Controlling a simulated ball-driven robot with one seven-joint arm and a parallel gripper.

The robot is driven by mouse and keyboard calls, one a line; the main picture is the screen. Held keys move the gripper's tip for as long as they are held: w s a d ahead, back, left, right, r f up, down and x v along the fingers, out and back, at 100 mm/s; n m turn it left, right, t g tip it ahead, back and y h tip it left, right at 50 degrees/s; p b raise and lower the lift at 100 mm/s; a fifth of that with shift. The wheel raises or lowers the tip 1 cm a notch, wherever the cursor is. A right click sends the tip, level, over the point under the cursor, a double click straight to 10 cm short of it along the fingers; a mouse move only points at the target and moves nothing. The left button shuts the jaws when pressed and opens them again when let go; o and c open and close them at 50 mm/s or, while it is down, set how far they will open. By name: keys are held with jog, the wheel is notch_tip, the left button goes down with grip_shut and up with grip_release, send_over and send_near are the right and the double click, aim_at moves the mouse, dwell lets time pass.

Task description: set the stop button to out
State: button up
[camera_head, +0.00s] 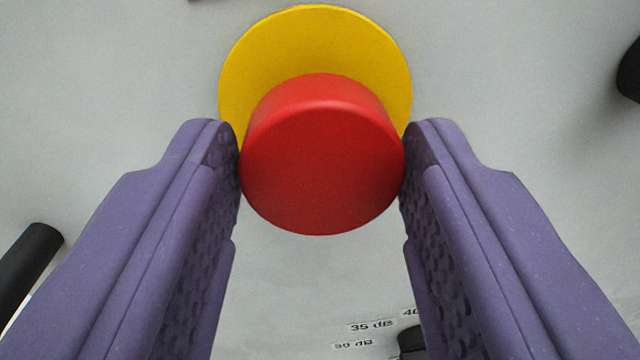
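The stop button (322,160) is a round red mushroom cap in front of a yellow disc (315,45) on a light grey panel. My gripper (321,165) has one purple finger at the left side of the cap and one at the right. Both fingertips appear to touch the cap's sides, so the gripper looks closed on it. The cap stands out from the yellow disc, and its stem is hidden behind it. I cannot tell from this view whether the button is in or out.
The grey panel (120,90) fills the background. A black rod-like part (28,262) is at the lower left and a dark part (630,72) at the right edge. Printed dB marks (371,326) and a small black part (412,341) are at the bottom.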

jog(key=shift+o, duration=1.4)
jog(key=s+p, duration=0.1)
jog(key=s, duration=0.6)
jog(key=shift+s+a+p, duration=0.3)
jog(key=shift+s, duration=0.1)
